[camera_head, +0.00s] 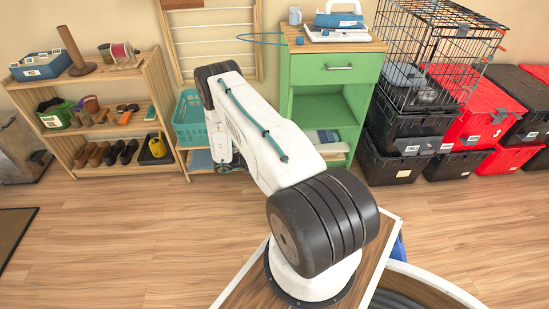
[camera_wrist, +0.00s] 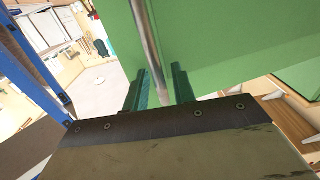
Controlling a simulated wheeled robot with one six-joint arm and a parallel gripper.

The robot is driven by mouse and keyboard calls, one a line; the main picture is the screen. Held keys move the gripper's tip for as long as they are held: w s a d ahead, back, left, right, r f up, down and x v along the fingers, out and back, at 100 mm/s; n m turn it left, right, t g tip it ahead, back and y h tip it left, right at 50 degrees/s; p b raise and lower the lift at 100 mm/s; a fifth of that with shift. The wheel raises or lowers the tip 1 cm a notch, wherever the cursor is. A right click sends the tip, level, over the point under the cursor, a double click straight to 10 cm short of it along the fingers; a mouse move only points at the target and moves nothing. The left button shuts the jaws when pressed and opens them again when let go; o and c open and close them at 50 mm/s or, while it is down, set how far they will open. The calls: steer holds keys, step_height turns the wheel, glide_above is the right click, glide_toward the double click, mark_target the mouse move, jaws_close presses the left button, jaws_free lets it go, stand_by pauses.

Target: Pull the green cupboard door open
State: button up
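The green cupboard (camera_head: 333,72) stands against the back wall, with a drawer and bar handle at its top. Below the drawer its compartment (camera_head: 322,108) shows open from the front. My arm covers the lower left, so I cannot make out the door in the head view. In the wrist view a flat green panel (camera_wrist: 215,40), seemingly the door, fills the upper middle and right. A metal bar handle (camera_wrist: 148,45) runs down it between the two green fingers of my gripper (camera_wrist: 160,85). The fingers stand apart on both sides of the bar, with a gap on its right.
A teal basket (camera_head: 188,118) and a wooden shoe shelf (camera_head: 95,115) stand to the left. Black and red totes (camera_head: 395,165) with a wire cage (camera_head: 430,45) stand close on the right. Wooden floor (camera_head: 110,235) in front is clear.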

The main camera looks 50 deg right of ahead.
steer(key=v, duration=0.8)
steer(key=shift+s, duration=0.1)
stand_by(0.3)
